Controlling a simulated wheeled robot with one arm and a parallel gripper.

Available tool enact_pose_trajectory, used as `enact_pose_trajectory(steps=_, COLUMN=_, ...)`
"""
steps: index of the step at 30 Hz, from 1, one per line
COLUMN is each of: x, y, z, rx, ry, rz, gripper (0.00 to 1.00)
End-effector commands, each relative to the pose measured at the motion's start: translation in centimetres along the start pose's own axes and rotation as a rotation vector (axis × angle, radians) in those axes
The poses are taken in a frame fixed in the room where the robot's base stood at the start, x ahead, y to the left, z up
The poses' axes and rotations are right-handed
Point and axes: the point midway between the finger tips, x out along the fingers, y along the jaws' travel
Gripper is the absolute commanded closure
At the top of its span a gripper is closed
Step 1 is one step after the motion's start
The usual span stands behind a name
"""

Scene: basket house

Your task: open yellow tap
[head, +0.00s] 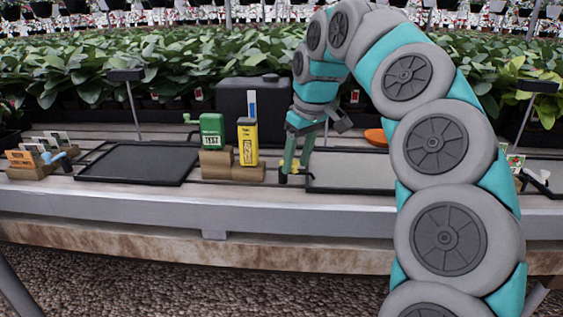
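My gripper (295,165) reaches down to the bench, right of the yellow box. Its two green fingers stand a little apart, with a narrow gap between them. A small yellow bit (296,163) shows at the fingertips. It may be part of the yellow tap, but it is too small and too covered by the fingers to tell. I cannot tell whether the fingers touch it. No other tap-like yellow thing is clear in view.
A yellow box (248,142) and a green TEST box (212,131) stand on brown blocks, before a dark tank (254,97). A black tray (138,163) lies left and a grey tray (350,171) right. An orange disc (376,137) lies behind. Plants line the back.

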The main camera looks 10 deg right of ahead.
Motion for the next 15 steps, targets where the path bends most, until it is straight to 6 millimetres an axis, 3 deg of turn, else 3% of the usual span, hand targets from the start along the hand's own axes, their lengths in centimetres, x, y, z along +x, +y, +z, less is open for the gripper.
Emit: enact_pose_trajectory(steps=15, x=-0.2, y=2.4, z=0.0, rx=0.001, ry=0.0, rz=0.0, gripper=0.47)
